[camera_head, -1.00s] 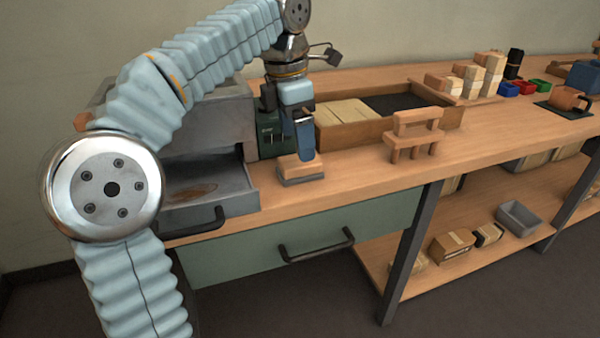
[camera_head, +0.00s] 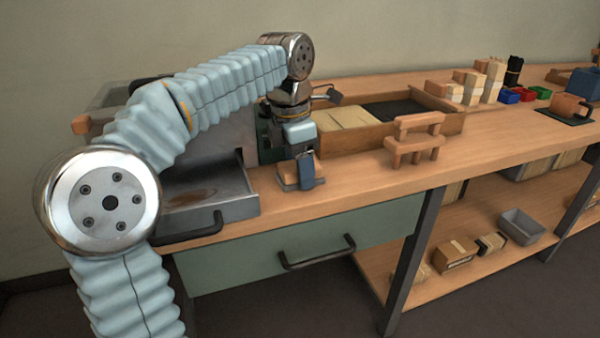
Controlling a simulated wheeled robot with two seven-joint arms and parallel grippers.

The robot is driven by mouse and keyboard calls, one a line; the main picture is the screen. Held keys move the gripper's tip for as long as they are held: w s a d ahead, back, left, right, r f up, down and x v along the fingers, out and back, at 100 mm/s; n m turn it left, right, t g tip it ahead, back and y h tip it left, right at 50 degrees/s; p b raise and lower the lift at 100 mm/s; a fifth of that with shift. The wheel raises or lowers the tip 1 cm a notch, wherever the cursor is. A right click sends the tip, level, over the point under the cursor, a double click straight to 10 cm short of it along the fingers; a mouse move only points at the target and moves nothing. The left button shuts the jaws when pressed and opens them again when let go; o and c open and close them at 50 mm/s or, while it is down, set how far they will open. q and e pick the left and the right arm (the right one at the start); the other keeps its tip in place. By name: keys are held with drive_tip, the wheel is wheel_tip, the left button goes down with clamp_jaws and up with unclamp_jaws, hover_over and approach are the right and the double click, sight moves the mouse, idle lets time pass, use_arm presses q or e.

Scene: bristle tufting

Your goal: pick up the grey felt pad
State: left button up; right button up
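A small wooden block with a grey underside (camera_head: 289,183), which looks like the grey felt pad, lies on the bench top near its front edge, right of the open metal drawer. My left gripper (camera_head: 305,172) points straight down at it. One dark blue finger covers part of the block's front side. The other finger is hidden behind the block or the hand, so I cannot tell whether the fingers touch it or are closed. The block appears to rest on the bench. My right gripper is not in view.
A wooden tray (camera_head: 372,142) with pale blocks and a dark part lies behind. A small wooden stand (camera_head: 415,143) is to the right. Bare bench top (camera_head: 480,145) lies further right.

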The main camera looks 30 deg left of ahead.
use_arm(q)
drive_tip(key=c, duration=0.6)
drive_tip(key=shift+o, duration=0.2)
drive_tip(key=shift+r, duration=0.55)
drive_tip(key=s+d+r+p, duration=0.2)
drive_tip(key=s+d+r, duration=0.7)
drive_tip(key=r, duration=0.3)
drive_tip(key=shift+s, duration=0.8)
